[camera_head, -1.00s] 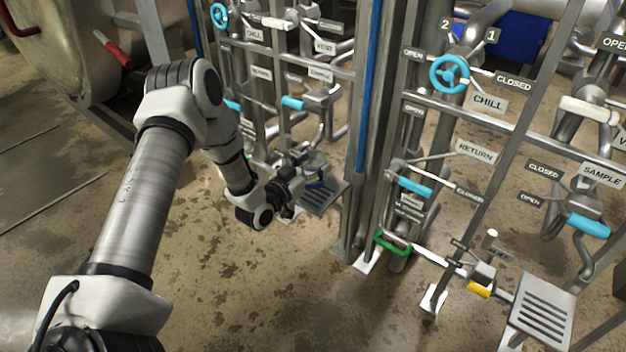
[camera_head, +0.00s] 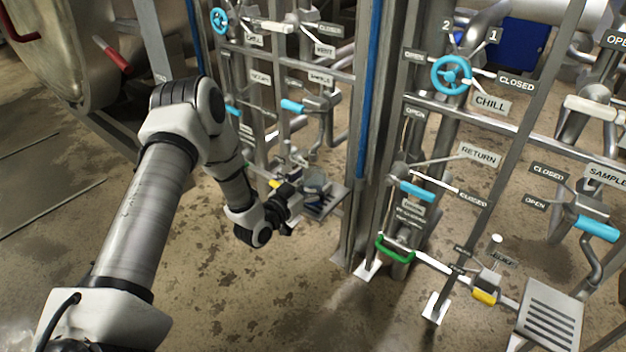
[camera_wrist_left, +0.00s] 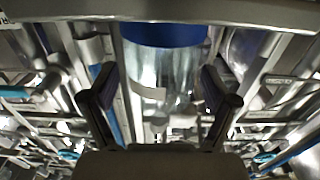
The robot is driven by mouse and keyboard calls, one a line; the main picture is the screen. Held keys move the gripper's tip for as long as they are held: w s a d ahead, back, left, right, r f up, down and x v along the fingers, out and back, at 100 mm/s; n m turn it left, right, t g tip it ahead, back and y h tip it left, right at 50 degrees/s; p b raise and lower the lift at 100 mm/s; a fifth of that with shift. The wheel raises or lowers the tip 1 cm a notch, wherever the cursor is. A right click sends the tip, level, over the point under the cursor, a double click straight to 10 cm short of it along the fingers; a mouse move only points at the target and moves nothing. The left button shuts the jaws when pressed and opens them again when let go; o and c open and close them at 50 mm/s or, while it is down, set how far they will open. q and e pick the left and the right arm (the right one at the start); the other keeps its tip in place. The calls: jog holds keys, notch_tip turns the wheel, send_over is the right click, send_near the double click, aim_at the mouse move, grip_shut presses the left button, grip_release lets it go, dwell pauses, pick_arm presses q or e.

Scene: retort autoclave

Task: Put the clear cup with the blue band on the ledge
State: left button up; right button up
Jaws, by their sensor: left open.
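The clear cup with the blue band (camera_head: 314,181) stands on the slotted metal ledge (camera_head: 334,200) beside the left pipe rack in the head view. In the left wrist view the cup (camera_wrist_left: 163,75) is ahead, between and beyond the fingers, with its blue band near the top of the picture. My left gripper (camera_head: 291,203) is just left of the cup and ledge. My right gripper is not in view.
A grey post (camera_head: 362,190) rises right of the ledge. Pipes and a yellow-handled valve (camera_head: 275,184) are close behind my gripper. A second slotted plate (camera_head: 549,315) is at the lower right. The floor (camera_head: 255,285) in front is clear.

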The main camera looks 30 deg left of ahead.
pick_arm(q)
jog(key=s+p, duration=0.5)
jog(key=s, duration=0.6)
jog(key=s+d+f+g, duration=1)
jog(key=d+f+g, duration=0.1)
jog(key=d+f, duration=0.15)
jog(key=s+d+f+g, duration=0.1)
jog(key=s+g, duration=0.2)
jog(key=s, duration=0.5)
jog(key=s+f+n+g+y, duration=0.1)
jog(key=s+g, duration=0.3)
jog(key=s, duration=0.4)
jog(key=shift+s+d+f+y+b, duration=0.25)
jog(key=shift+d+f+y+b, duration=0.1)
jog(key=shift+f, duration=0.2)
dwell(0.4)
